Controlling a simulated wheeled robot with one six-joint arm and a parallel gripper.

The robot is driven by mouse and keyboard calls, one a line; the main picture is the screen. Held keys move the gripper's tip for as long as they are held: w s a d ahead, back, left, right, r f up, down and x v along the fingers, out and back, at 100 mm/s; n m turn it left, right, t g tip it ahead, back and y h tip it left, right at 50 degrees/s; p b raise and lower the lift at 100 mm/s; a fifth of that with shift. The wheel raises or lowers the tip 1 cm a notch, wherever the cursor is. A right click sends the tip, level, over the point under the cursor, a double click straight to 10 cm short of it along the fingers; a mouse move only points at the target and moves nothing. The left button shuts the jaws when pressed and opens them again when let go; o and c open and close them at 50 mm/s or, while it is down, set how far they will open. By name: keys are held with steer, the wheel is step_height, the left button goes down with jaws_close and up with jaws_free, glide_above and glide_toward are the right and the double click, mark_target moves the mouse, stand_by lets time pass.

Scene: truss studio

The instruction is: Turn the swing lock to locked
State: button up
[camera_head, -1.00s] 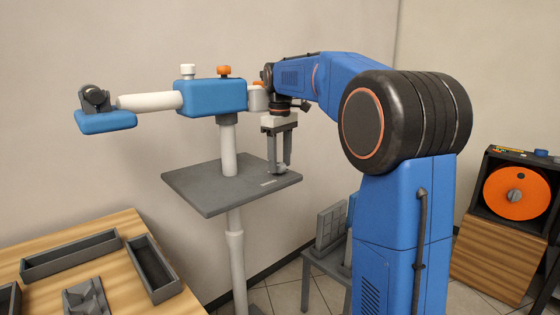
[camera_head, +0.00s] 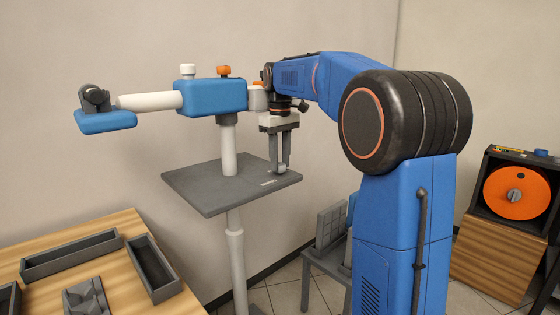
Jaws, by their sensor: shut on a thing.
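A stand carries a blue head block (camera_head: 211,97) with a white knob (camera_head: 187,71) and an orange knob (camera_head: 224,71) on top. I cannot tell from the picture which part is the swing lock. A grey square plate (camera_head: 211,194) sits lower on the stand's post. My gripper (camera_head: 281,165) points down over the plate's right corner. Its fingers are shut on a small light-grey piece (camera_head: 281,169) at the plate's surface, mostly hidden by the fingers. My gripper is apart from both knobs.
A white arm (camera_head: 150,102) runs left from the head to a blue platform (camera_head: 105,122) with a dark clamp. A wooden table (camera_head: 72,238) with grey trays is at lower left. A cabinet with an orange disc (camera_head: 516,193) stands at right.

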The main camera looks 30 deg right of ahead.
steer(key=m, duration=1.2)
steer(key=shift+m, duration=2.1)
steer(key=o, duration=1.1)
steer(key=shift+c, duration=0.2)
